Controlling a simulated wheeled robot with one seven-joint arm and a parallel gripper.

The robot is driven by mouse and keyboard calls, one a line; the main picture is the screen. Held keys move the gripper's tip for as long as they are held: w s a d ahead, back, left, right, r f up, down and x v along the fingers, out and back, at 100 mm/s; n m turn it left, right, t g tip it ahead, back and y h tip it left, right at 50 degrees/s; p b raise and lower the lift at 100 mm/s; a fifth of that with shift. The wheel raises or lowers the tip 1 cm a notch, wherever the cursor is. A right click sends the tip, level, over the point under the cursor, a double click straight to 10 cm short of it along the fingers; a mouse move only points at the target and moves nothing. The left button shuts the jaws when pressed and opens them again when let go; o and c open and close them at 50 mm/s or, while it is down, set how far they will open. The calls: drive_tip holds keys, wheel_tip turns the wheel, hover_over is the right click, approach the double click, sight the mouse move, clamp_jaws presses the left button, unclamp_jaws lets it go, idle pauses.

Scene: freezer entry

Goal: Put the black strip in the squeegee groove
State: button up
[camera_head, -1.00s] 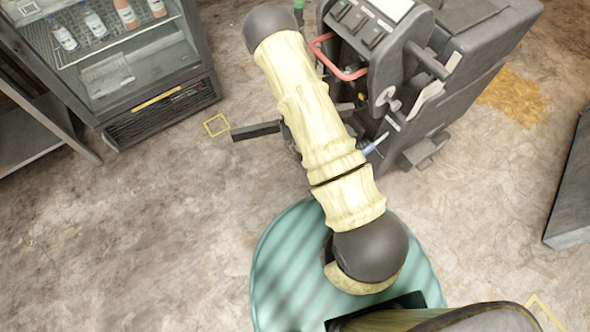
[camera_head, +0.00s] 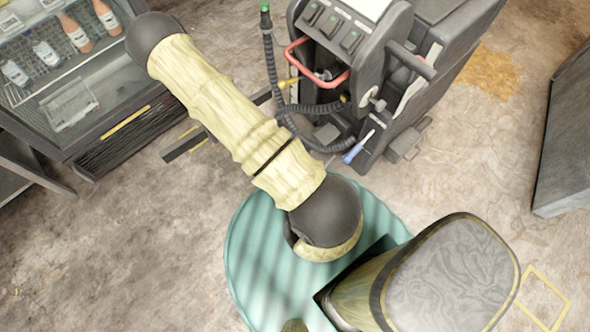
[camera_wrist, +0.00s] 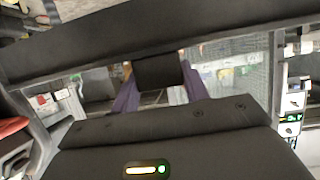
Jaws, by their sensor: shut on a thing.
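The black strip (camera_wrist: 80,45) is a long dark bar that crosses the top of the wrist view, tilted slightly up to the right. My gripper (camera_wrist: 158,72) is shut on it near its middle, with a purple finger on either side of a dark block. In the head view the strip (camera_head: 184,146) sticks out to the left of my arm, and the arm hides its middle and my gripper. I cannot make out the squeegee or its groove in either view.
A dark floor-cleaning machine (camera_head: 385,62) with a red handle and black hoses stands right of my arm. A glass-door cooler (camera_head: 75,85) with bottles is at upper left. A dark panel (camera_head: 565,140) stands at the right edge. Floor at lower left is clear.

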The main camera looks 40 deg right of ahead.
drive_tip(key=shift+s, duration=0.4)
drive_tip(key=shift+a+f, duration=0.1)
drive_tip(key=shift+f, duration=0.05)
drive_tip(key=w+d+f+m+h+b, duration=0.1)
drive_tip(key=d+f+m+h+b, duration=0.15)
drive_tip(key=d+f+b, duration=0.45)
drive_tip(key=w+d+f+m+h+b, duration=0.1)
drive_tip(key=d+f+m+h+b, duration=0.2)
drive_tip(key=f+b, duration=0.85)
drive_tip(key=s+d+f+m+g+h+b, duration=0.2)
drive_tip(key=d+f+m+g+b, duration=0.2)
drive_tip(key=f+b, duration=0.9)
drive_tip(key=s+d+f+m+g+h+b, duration=0.2)
drive_tip(key=d+f+b, duration=0.6)
drive_tip(key=f+b, duration=0.6)
drive_tip(key=s+d+f+m+g+h+b, duration=0.2)
drive_tip(key=d+f+m+g+h+b, duration=0.2)
drive_tip(key=f+b, duration=1)
drive_tip(key=d+f+m+g, duration=0.1)
drive_tip(key=d+f+g, duration=0.1)
drive_tip(key=f, duration=0.4)
drive_tip(key=shift+s+d+f+m, duration=0.15)
drive_tip(key=shift+s+d+m, duration=0.15)
drive_tip(key=shift+d, duration=0.2)
wheel_tip(320, 180, down, 6)
drive_tip(key=b, duration=0.5)
drive_tip(key=shift+f, duration=0.15)
